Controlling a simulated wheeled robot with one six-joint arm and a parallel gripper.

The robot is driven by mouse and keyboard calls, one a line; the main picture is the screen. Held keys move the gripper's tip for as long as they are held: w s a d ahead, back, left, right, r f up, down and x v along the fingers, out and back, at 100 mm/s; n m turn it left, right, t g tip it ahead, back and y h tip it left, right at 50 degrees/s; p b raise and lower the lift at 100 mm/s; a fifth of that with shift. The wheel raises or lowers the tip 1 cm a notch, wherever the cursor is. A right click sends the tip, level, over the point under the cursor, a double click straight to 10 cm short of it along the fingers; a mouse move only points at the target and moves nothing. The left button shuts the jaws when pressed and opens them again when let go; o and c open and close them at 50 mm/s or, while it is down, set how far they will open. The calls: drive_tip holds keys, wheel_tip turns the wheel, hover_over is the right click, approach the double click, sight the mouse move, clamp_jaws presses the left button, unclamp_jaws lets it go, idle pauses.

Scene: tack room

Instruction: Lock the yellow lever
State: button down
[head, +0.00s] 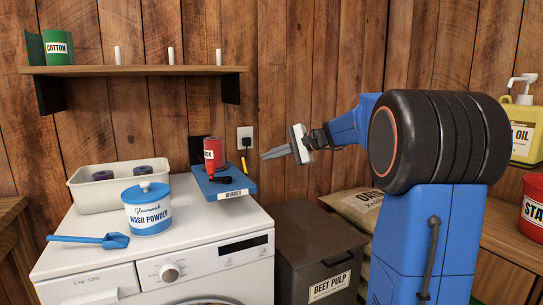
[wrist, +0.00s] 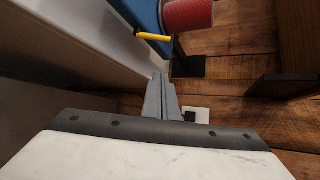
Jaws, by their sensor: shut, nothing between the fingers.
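The yellow lever (head: 244,166) is a thin piece at the right rear edge of the blue winder (head: 224,184). In the wrist view the yellow lever (wrist: 154,37) sticks out beside the red spool (wrist: 188,14), near the blue winder edge (wrist: 147,15). My gripper (head: 263,156) is to the right of the lever in the head view, with its fingers pointing left towards it. In the wrist view my gripper (wrist: 160,77) is shut and empty, and the lever shows apart from the fingertips. The lever's base is hard to make out.
The red spool (head: 215,154) stands on the winder. A beet pulp bin (head: 314,245) stands below my gripper. A shelf (head: 140,70) hangs above left.

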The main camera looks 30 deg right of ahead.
drive_tip(key=w+a+f, duration=0.1)
drive_tip(key=a, duration=0.5)
drive_tip(key=shift+w+a, duration=0.15)
drive_tip(key=shift+w, duration=0.25)
drive_tip(key=shift+s+n+t+y, duration=0.3)
drive_tip(key=shift+s+n+t, duration=0.1)
drive_tip(key=shift+t, duration=0.3)
idle(0.5)
drive_tip(key=s, duration=0.1)
drive_tip(key=s+t, duration=0.1)
drive_tip(key=shift+s+n+y, duration=0.3)
drive_tip(key=shift+s, duration=0.1)
idle(0.4)
